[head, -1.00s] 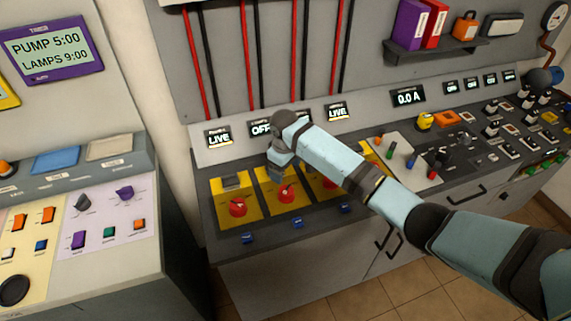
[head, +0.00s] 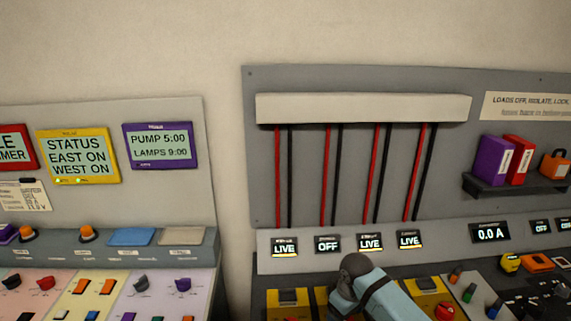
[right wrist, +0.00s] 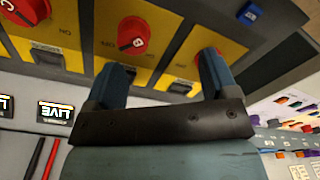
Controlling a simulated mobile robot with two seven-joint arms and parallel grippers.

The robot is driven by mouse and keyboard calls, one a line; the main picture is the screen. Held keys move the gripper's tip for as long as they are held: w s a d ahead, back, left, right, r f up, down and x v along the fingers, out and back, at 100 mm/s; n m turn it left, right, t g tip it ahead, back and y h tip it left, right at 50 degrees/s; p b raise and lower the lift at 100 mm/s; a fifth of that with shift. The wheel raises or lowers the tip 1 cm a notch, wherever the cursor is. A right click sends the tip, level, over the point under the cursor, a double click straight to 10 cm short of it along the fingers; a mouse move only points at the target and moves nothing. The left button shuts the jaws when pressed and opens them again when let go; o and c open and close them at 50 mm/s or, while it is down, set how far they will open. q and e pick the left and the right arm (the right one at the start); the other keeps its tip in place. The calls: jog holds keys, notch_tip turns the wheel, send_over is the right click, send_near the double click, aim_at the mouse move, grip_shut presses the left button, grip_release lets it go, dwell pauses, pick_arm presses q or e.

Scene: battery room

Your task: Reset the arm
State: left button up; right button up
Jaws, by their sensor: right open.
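My right arm (head: 375,296) comes into the head view at the bottom centre, over the row of yellow switch plates; its fingertips are hidden there. In the right wrist view my right gripper (right wrist: 162,72) is open and empty. Its fingers point at a yellow plate with a red rotary knob (right wrist: 133,34), which lies beyond the gap between them. A second red knob (right wrist: 25,9) is at the upper left. A third is partly hidden by the right-hand finger. My left gripper is not in view.
Small displays above the plates read LIVE (head: 284,246), OFF (head: 327,243), LIVE (head: 370,242) and LIVE (head: 410,240). Red and black cables run above them. A purple timer (head: 160,146) and a yellow status screen (head: 78,156) hang left. A shelf (head: 512,187) holds binders.

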jog(key=s+f+m+t+y, duration=0.1)
jog(key=s+f+m+t, duration=0.15)
jog(key=s, duration=1.65)
jog(key=s+d+r+m, duration=0.1)
jog(key=s+d+r, duration=0.15)
jog(key=s, duration=0.25)
jog(key=s+d+r+m+h, duration=0.1)
jog(key=s+d+r, duration=0.15)
jog(key=s, duration=0.35)
jog(key=s+d+r+m, duration=0.1)
jog(key=s+d, duration=0.3)
jog(key=s, duration=0.1)
jog(key=w+a+f+t+y, duration=0.1)
jog(key=w+a+f+t, duration=0.1)
jog(key=f, duration=0.4)
jog(key=w+a+f+n+t+y, duration=0.1)
jog(key=w+a+f+t, duration=0.2)
jog(key=f+t, duration=0.3)
jog(key=shift+w+a+f+y, duration=0.3)
jog(key=shift+a+f, duration=0.2)
jog(key=shift+f, duration=0.1)
jog(key=shift+n, duration=0.25)
